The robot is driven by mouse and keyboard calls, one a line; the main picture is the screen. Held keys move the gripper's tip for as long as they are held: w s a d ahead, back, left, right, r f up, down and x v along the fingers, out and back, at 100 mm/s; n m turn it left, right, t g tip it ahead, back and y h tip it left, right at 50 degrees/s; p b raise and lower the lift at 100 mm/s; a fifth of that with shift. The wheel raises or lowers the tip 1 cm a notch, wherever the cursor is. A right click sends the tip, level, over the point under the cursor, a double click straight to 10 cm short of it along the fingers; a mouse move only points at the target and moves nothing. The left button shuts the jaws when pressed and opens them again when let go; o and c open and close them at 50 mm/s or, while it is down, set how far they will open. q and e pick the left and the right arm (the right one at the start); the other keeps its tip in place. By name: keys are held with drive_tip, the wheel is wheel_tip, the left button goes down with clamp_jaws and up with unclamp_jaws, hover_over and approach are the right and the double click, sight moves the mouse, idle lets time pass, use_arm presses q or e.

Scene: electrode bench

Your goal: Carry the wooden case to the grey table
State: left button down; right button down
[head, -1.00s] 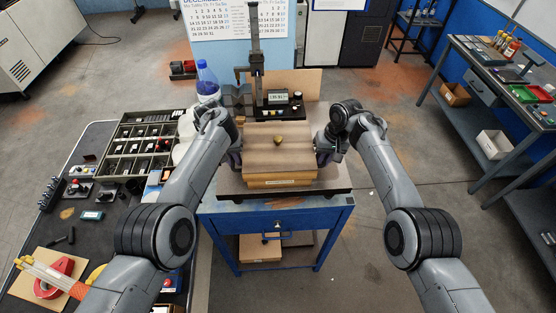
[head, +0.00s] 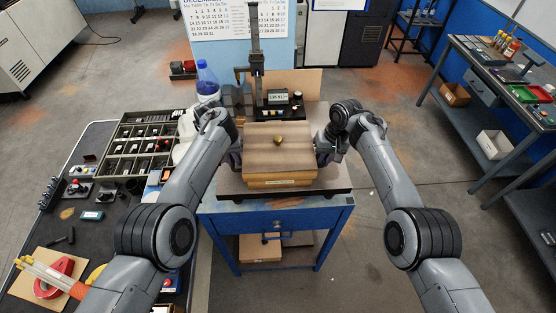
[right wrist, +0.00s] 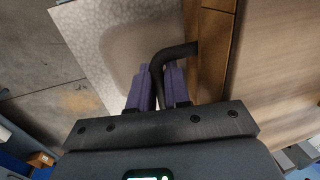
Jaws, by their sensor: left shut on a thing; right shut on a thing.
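The wooden case (head: 278,160) is in the middle of the head view, with a small brass-coloured piece (head: 279,140) on its top. It is level, over a dark slab on the blue stand; I cannot tell whether it touches the slab. My left gripper (head: 235,158) is shut at the case's left side, its fingertips mostly hidden. My right gripper (head: 322,157) is shut at the right side. In the right wrist view, the purple fingers (right wrist: 157,88) close around the black handle (right wrist: 178,52) on the case's side (right wrist: 216,50). A grey-topped table (head: 480,66) stands at the right.
A measuring stand (head: 256,60) rises just behind the case. A blue-capped bottle (head: 207,80) stands behind the left gripper. The dark bench (head: 105,215) at left holds a sorting tray and tools. The right table carries bottles and trays. Open floor (head: 400,130) lies between.

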use_arm(q)
drive_tip(key=shift+w+r, duration=0.15)
drive_tip(key=shift+r, duration=0.2)
use_arm(e)
drive_tip(key=shift+w+r, duration=0.1)
drive_tip(key=shift+r, duration=0.15)
use_arm(q)
drive_tip(key=shift+r+p, duration=0.15)
drive_tip(key=shift+p, duration=0.2)
use_arm(e)
drive_tip(key=shift+r, duration=0.2)
